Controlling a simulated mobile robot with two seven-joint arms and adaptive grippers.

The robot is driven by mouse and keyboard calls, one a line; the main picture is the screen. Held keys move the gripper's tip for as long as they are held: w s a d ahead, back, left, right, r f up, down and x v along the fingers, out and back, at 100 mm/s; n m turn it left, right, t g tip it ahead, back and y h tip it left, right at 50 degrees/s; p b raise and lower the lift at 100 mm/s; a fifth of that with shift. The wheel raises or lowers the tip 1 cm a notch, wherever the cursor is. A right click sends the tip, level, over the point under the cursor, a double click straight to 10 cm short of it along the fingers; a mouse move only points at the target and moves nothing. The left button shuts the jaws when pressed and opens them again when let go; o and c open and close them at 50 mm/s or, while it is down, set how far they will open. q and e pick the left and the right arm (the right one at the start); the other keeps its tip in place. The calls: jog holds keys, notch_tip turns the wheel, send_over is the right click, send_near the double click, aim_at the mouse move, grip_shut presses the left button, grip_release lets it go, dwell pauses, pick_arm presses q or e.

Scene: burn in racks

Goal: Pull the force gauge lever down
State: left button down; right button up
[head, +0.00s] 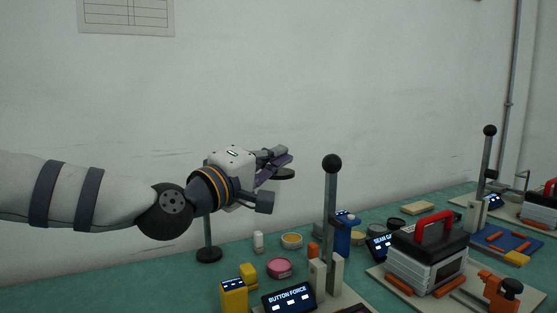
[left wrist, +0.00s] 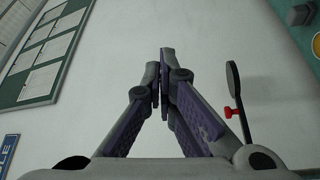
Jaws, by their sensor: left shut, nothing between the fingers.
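The force gauge lever (head: 331,213) is a grey upright bar with a black ball on top. It rises from a pale block behind a small screen reading "BUTTON FORCE" (head: 289,298). My left gripper (head: 288,157) is shut and empty, left of the lever's ball at about its height in the head view, apart from it. In the left wrist view the left gripper's fingertips (left wrist: 162,62) meet, with nothing between them. The lever cannot be made out in the left wrist view. My right gripper is not in view.
A black stand (head: 208,254) is below my left gripper. A pink dish (head: 279,268), a yellow block (head: 234,295) and a white bottle (head: 258,240) are on the green table. A red-handled unit (head: 426,263) and a second ball-topped lever (head: 486,160) stand to the right.

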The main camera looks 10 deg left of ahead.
pick_arm(q)
jog(key=w+d+p, duration=0.1)
jog(key=w+d, duration=0.1)
jog(key=d, duration=0.3)
jog(key=shift+w+d+f, duration=0.2)
jog(key=shift+w+d, duration=0.15)
jog(key=shift+w, duration=0.05)
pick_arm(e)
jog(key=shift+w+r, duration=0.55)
